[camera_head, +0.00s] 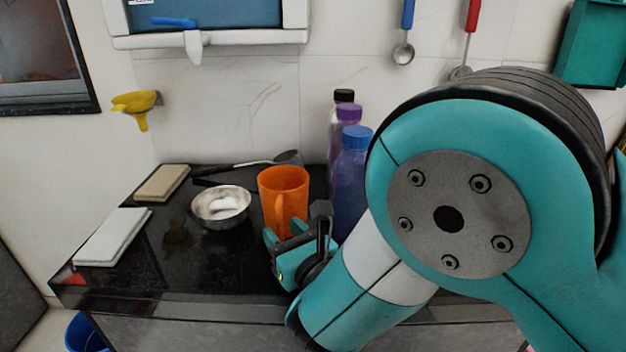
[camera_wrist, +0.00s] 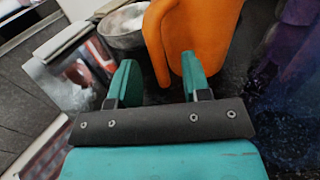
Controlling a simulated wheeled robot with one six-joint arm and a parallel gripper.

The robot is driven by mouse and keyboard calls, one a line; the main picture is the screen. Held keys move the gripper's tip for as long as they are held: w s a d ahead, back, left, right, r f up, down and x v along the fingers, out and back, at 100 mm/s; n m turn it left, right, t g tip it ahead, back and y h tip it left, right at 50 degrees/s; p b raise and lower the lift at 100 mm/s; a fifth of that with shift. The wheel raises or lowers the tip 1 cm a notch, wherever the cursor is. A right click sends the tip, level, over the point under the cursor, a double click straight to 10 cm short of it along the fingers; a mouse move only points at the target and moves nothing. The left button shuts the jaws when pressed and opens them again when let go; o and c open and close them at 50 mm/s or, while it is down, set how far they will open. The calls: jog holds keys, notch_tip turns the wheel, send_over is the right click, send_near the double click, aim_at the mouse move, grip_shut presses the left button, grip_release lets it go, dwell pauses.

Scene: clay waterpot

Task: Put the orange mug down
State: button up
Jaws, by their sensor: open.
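The orange mug (camera_head: 285,193) stands upright on the black countertop (camera_head: 160,262), between a metal bowl and the bottles. In the wrist view the mug (camera_wrist: 207,35) is just beyond my fingertips, with its handle side towards me. My gripper (camera_head: 283,244) is at the near side of the mug, low over the counter. In the wrist view my gripper (camera_wrist: 158,75) has its two teal fingers apart, with the mug's handle reaching down between them. I cannot tell if a finger touches the mug. My arm hides the counter to the right.
A metal bowl (camera_head: 221,207) with something white in it stands left of the mug. Blue-capped (camera_head: 352,180) and purple-capped (camera_head: 347,118) bottles stand close on the right. A white slab (camera_head: 112,237) and a tan block (camera_head: 162,183) lie left.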

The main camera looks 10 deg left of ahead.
jog(key=shift+w+a+r+p, duration=0.2)
jog(key=shift+w+a+p, duration=0.35)
jog(key=shift+p, duration=0.2)
jog(key=shift+w+a+f, duration=0.1)
jog(key=shift+f, duration=0.15)
grip_shut()
jog(key=shift+r, duration=0.15)
